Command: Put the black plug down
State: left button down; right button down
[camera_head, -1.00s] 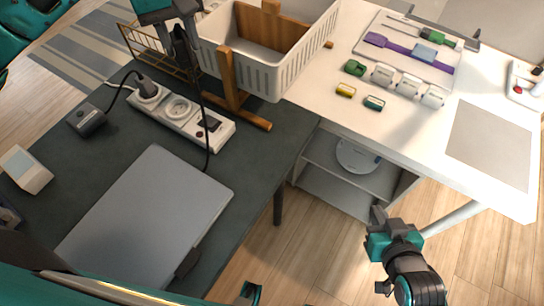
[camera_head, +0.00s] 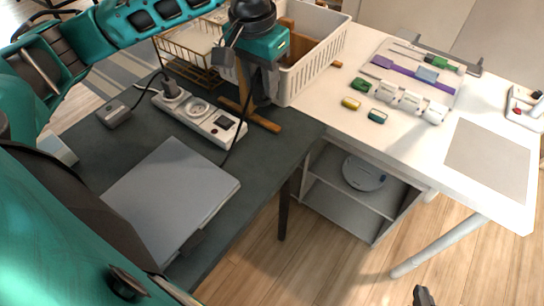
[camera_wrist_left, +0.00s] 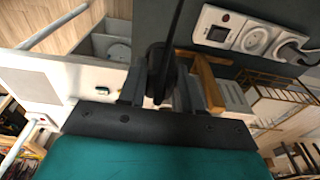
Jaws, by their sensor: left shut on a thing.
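My left gripper (camera_wrist_left: 160,92) is shut on the black plug (camera_wrist_left: 162,62), seen between its fingers in the left wrist view. The plug's black cord (camera_head: 234,140) hangs down to the desk by the grey laptop (camera_head: 172,198). A dark tip of my right gripper (camera_head: 423,296) shows at the bottom edge, too cut off to tell its opening.
The white power strip (camera_head: 228,130) has another black plug (camera_head: 171,89) in one socket; its middle socket is empty. A black adapter (camera_head: 114,114) lies left of it. The white basket (camera_head: 322,58) and wooden stand (camera_head: 262,121) are close by. Bare desk (camera_head: 285,140) lies right of the strip.

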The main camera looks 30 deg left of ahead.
pick_arm(q)
notch_tip(320, 180, down, 20)
jog(key=b, duration=0.3)
jog(key=shift+r, duration=0.25)
jog(key=c, duration=0.8)
grip_release()
jog(key=shift+f, duration=0.1)
jog(key=r, duration=0.4)
jog(key=s+r+p, duration=0.1)
jog(key=r, duration=0.3)
jog(key=r+p, duration=0.1)
jog(key=r, duration=0.3)
jog(key=shift+s+r, duration=0.15)
jog(key=shift+s, duration=0.05)
